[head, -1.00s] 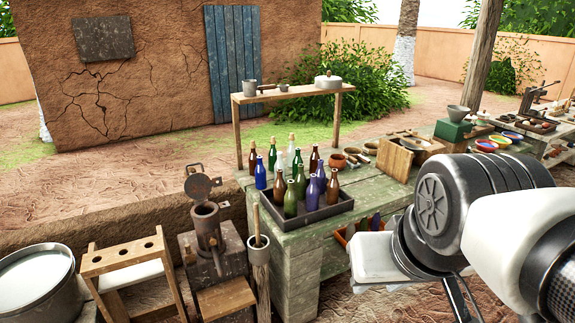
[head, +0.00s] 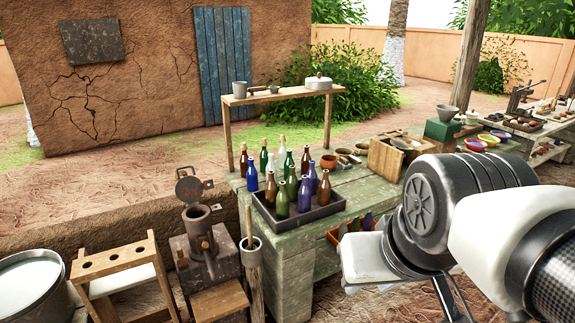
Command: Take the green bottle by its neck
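Several green bottles show in the head view. An olive-green bottle (head: 283,200) stands upright at the front of a dark tray (head: 290,224), among brown, purple and blue bottles. Two darker green bottles stand behind the tray, one at the left (head: 264,157) and one nearer the middle (head: 289,165). Their necks are free above the crowd.
The tray is on a green worktable (head: 345,192). A wooden shelf (head: 285,95) with pots stands behind the bottles. Bowls and a wooden box (head: 392,156) are to the right. A bin (head: 340,236) of bottles sits below the tabletop. A metal press (head: 205,240) and a rack stand left.

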